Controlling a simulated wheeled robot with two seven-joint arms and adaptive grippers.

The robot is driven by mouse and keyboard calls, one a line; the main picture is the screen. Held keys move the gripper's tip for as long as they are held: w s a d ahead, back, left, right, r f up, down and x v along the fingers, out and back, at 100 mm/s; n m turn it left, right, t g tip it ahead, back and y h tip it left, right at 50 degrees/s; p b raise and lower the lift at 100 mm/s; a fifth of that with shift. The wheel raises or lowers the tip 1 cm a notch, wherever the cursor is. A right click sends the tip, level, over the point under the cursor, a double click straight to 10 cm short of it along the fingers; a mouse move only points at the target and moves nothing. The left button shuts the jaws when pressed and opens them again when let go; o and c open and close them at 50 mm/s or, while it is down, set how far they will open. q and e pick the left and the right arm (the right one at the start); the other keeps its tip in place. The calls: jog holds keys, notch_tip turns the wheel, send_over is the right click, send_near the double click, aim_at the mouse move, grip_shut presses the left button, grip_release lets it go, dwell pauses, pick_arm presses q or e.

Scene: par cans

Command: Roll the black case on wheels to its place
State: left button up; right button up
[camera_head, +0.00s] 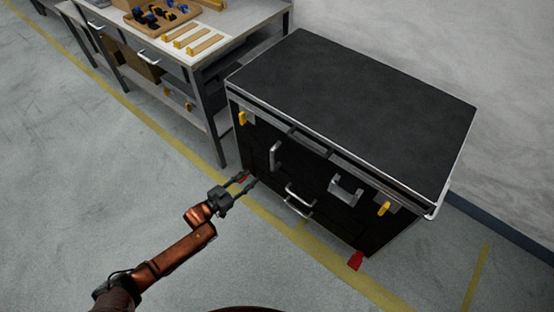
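The black case (350,105) stands upright against the wall, to the right of a workbench. It has a flat black top with metal edges, silver handles (275,156) on its front, and yellow latches (383,209). Red pieces show low at the front, one (355,261) near the right corner. The wheels are not clearly seen. My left gripper (243,183) is in front of the case's lower left side, with its two fingers apart and nothing visible between them. I cannot tell whether a fingertip touches the case. My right gripper is not in view.
A metal workbench (215,72) with a wooden tray (152,18) of blue and black pieces stands at the left of the case. Yellow floor lines (150,122) run along the front of both. The grey floor (70,190) at the left is clear. The wall (500,50) is behind.

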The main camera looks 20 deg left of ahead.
aim_at(271, 161)
pick_arm(q)
jog(key=w+d+r+h+b, duration=0.1)
jog(key=w+d+r, duration=0.1)
jog(key=w+d+r+m+h+b, duration=0.1)
jog(key=d+r, duration=0.1)
jog(key=shift+w+d+r+t, duration=0.25)
jog(key=shift+w+r+t, duration=0.05)
jog(key=shift+w+r, duration=0.1)
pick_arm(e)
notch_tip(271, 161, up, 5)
pick_arm(q)
jog(key=b+x, duration=0.2)
jog(key=x, duration=0.3)
jog(key=shift+w, duration=0.15)
jog(key=shift+w+d, duration=0.25)
jog(key=shift+w, duration=0.05)
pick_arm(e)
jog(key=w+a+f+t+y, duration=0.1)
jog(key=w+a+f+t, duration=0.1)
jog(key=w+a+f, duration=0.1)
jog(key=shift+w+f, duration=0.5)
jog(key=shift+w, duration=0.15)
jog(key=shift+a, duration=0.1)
pick_arm(q)
grip_shut()
